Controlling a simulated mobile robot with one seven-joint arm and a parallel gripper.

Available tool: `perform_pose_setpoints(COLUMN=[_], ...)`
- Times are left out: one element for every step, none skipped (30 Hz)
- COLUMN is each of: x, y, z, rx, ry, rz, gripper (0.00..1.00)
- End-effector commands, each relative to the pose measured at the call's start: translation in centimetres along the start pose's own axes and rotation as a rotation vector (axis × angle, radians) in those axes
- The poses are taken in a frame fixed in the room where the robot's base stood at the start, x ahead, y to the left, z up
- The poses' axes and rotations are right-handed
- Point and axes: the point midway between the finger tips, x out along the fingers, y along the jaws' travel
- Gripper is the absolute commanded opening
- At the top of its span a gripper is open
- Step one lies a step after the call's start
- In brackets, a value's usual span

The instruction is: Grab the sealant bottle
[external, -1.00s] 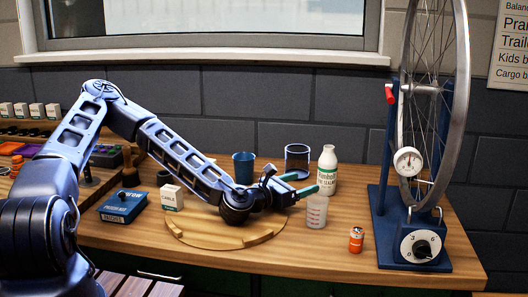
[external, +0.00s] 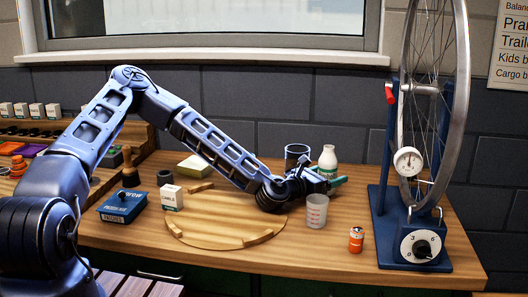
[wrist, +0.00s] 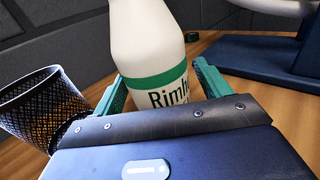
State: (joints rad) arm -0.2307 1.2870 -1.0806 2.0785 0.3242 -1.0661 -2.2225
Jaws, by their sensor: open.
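The sealant bottle (external: 328,159) is white with a green band and stands upright at the back of the bench, right of centre. My gripper (external: 338,184) is at the bottle with its teal fingers hiding part of its lower body. In the wrist view the bottle (wrist: 150,45) stands between the two open fingers (wrist: 160,90), with its label partly showing. A gap shows on each side, wider on the right. The bottle's base is hidden by my gripper, and its top is out of the wrist view.
A dark mesh cup (wrist: 42,105) stands close to the left finger. The blue wheel stand (external: 384,200) is to the right. A round wooden board (external: 210,232) lies under my arm.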

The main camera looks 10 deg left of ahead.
Motion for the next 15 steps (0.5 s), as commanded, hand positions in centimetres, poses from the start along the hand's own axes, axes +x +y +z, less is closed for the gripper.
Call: perform_pose_setpoints(x=[0.37,0.51,0.62,0.67,0.69,0.69,0.68,0.68,0.68,0.67,0.67,0.67,0.67,0.67,0.66], y=[-0.01,-0.02,-0.04,-0.05,-0.05,-0.04,-0.03,-0.03,-0.03,-0.03,-0.03,-0.02,-0.02,-0.02,-0.02], z=[0.01,0.0,0.0,-0.01,0.0,0.0,0.0,0.0,0.01,0.01,0.01,0.02,0.01,0.02,0.02], rx=[0.001,0.001,0.0,0.0,0.0,-0.001,-0.001,-0.001,-0.001,-0.001,-0.001,0.0,0.0,0.0,0.0], ry=[0.0,0.0,0.001,0.001,0.001,0.001,0.001,0.001,0.001,0.0,0.0,0.0,0.0,0.0,0.0], rz=[0.0,-0.001,-0.001,-0.001,-0.001,-0.001,-0.001,-0.001,-0.001,-0.001,-0.001,-0.001,-0.001,-0.001,0.0], gripper=[0.76,0.76,0.76,0.76,0.76,0.76,0.76,0.76,0.76,0.74,0.68,0.6,0.55,0.49,0.41])
